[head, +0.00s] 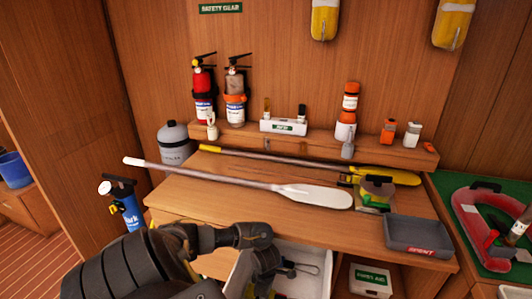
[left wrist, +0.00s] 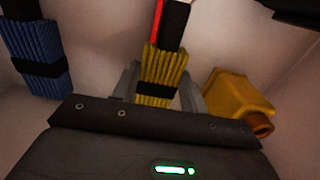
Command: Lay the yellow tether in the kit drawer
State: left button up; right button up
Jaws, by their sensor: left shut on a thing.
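The yellow tether (left wrist: 163,62) is a ribbed coiled bundle with a black band, seen in the left wrist view. My left gripper (left wrist: 160,88) is shut on it, with one finger on each side. A red and black piece (left wrist: 172,20) extends from its far end. The white kit drawer (head: 296,256) stands open below the bench in the head view. My left gripper (head: 268,284) reaches down into it, and my arm hides much of the inside. I cannot tell whether the tether touches the drawer floor. My right gripper is not in view.
Beside the tether lie a blue coiled line (left wrist: 36,50) and a yellow bottle-like container (left wrist: 238,100). A metal clip (head: 308,268) shows in the drawer. Above, the bench (head: 225,205) holds a white-bladed paddle (head: 315,196) and a grey tray (head: 418,236). A first-aid box (head: 370,280) is at right.

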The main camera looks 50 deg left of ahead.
pick_arm(q)
jog(key=shift+f, duration=0.1)
jog(key=o, duration=1.4)
jog(key=shift+o, duration=0.2)
notch_tip(320, 180, up, 11)
jog(key=p, duration=0.1)
jog(key=shift+p, duration=0.4)
